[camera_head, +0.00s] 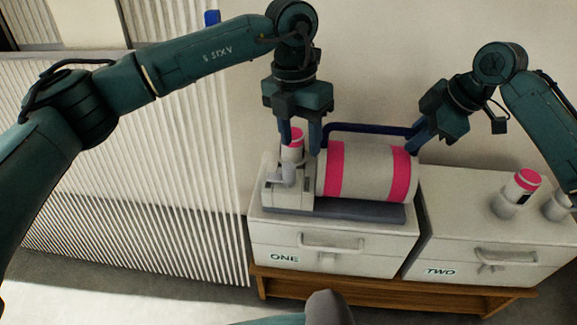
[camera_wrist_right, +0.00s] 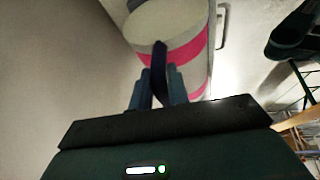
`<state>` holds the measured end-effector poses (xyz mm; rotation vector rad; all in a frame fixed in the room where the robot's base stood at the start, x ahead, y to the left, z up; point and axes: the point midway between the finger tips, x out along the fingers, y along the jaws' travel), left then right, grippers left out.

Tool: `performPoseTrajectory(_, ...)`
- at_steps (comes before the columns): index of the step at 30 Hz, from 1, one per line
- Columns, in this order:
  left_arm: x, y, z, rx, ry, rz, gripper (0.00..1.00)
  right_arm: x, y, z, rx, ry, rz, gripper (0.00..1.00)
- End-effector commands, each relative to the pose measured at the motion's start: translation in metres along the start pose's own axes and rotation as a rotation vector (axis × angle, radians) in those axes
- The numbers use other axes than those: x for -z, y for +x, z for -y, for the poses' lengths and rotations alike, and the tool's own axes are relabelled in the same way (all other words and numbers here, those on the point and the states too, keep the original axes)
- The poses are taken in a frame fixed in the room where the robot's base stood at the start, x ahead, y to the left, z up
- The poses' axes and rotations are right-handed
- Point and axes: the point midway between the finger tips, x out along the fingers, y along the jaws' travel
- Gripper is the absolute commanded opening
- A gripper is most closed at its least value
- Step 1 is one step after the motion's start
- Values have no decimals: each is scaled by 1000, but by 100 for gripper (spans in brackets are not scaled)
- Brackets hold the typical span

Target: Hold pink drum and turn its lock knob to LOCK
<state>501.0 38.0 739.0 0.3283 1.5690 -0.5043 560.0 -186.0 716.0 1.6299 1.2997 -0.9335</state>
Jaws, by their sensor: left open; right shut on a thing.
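The pink drum (camera_head: 370,172) is a white cylinder with pink bands, lying on its side on a grey base on the cabinet marked ONE. A dark blue bar (camera_head: 365,128) runs behind its top. My right gripper (camera_head: 417,142) is at the drum's right end, shut on the blue bar; the right wrist view shows the bar (camera_wrist_right: 160,62) between the fingers (camera_wrist_right: 159,88). My left gripper (camera_head: 300,138) points down, open, over a small pink-banded white cylinder (camera_head: 292,150) left of the drum. Whether its fingers touch that cylinder, I cannot tell. No LOCK marking or clear lock knob is readable.
A pale bracket with a lever (camera_head: 286,185) stands at the drum's left end. Cabinet TWO (camera_head: 470,235) adjoins on the right, with a pink-topped container (camera_head: 522,188) on it. A ribbed white panel (camera_head: 130,170) is at the left. A wall stands close behind.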

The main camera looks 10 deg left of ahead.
Motion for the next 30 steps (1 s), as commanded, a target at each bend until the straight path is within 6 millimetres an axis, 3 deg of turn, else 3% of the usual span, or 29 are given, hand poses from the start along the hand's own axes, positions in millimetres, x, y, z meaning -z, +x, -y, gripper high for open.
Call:
performPoseTrajectory(3, -4, -17, -20, -92, -43, 10, 47, 0, 0, 0, -3, -3, 2, 0)
performPoseTrajectory(8, -5, -14, -28, -124, -61, 10, 47, 0, 0, 0, -3, -3, 2, 0)
performPoseTrajectory(21, -5, 68, -36, -119, -58, 9, 47, 0, -1, 0, -3, -3, 2, 0)
performPoseTrajectory(30, -6, 96, -40, -119, -57, 12, 47, 0, -1, 0, -3, -3, 2, 0)
